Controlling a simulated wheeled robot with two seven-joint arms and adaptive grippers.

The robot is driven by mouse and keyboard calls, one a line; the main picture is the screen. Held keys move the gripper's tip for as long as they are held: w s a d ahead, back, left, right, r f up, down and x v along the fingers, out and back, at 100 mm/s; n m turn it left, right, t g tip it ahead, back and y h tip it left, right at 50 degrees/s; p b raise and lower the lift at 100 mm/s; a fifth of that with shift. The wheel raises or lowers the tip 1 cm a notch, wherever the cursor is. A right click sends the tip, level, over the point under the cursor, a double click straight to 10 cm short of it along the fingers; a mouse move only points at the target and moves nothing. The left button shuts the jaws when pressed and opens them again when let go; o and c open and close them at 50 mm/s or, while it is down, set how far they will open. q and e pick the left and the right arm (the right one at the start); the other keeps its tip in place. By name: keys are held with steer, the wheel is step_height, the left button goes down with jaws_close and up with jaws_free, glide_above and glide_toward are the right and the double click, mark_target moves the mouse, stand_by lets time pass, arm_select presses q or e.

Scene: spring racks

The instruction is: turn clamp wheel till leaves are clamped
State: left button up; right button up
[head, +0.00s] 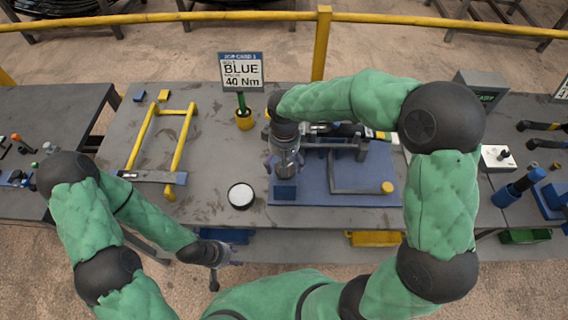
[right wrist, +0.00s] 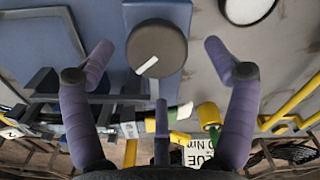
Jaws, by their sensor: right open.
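The clamp wheel (right wrist: 160,43) is a dark round knob with a white mark, seen in the right wrist view on a blue block (right wrist: 182,12). My right gripper (right wrist: 160,62) is open, with its purple fingers spread around the wheel and apart from it. In the head view my right gripper (head: 284,165) hangs over the blue fixture (head: 310,190) and hides the wheel. Dark bars (right wrist: 72,97), possibly the leaves, lie beside the wheel; whether they are clamped cannot be told. My left gripper (head: 222,258) is at the table's front edge, its fingers too small to read.
A yellow frame (head: 178,150) with a grey bar stands on the left of the table. A white round dish (head: 240,195) sits left of the fixture. A sign (head: 241,72) reads BLUE 40 Nm behind a yellow cup (head: 244,122). Bare tabletop lies around the dish.

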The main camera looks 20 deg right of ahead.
step_height(320, 180, up, 10)
stand_by(0.4)
stand_by(0.4)
